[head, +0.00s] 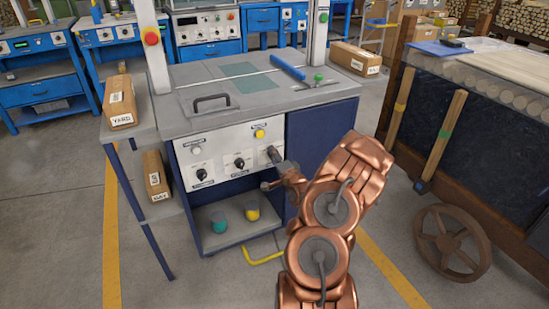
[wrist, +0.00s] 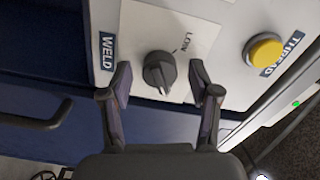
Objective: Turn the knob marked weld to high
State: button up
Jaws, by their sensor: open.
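The weld knob (wrist: 158,72) is a dark round knob with a raised grip bar on a pale plate, beside a dark WELD label (wrist: 107,52). The word LOW and a short tick are printed next to it. Which mark the knob points to is not clear. My gripper (wrist: 161,78) is open, with one finger on each side of the knob and visible gaps between. In the head view my gripper (head: 270,170) is at the right end of the cabinet's front panel (head: 218,155) and largely hides this knob.
A yellow button (wrist: 266,52) marked THREAD sits close to the knob. Two other dark knobs (head: 240,163) (head: 197,175) are further left on the panel. A handle (wrist: 45,115) juts out at left in the wrist view. Boxes (head: 120,100) stand left of the cabinet.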

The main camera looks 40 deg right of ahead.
jog(key=shift+s, duration=0.15)
jog(key=v, duration=1.1)
jog(key=shift+s+a, duration=0.2)
jog(key=shift+s, duration=0.1)
dwell(0.4)
jog(key=w+a+f+n+g+y, duration=0.1)
jog(key=w+a+n+g+y, duration=0.1)
jog(key=a+n+g, duration=0.5)
jog(key=w+a+n+g+y, duration=0.1)
jog(key=a+n+g+y, duration=0.2)
jog(key=a, duration=0.6)
jog(key=s+a+r+n+g, duration=0.3)
jog(key=s+a+r, duration=0.2)
jog(key=s+a, duration=0.35)
jog(key=s+a+r+n+g, duration=0.35)
jog(key=s+a, duration=0.35)
jog(key=s, duration=0.3)
jog(key=s+a+r+n+g, duration=0.25)
jog(key=s+a+r, duration=0.25)
jog(key=s+a, duration=0.4)
notch_tip(320, 180, up, 25)
jog(key=s+p, duration=0.3)
jog(key=p, duration=2)
jog(key=shift+d+r+y, duration=0.25)
jog(key=shift+y, duration=0.15)
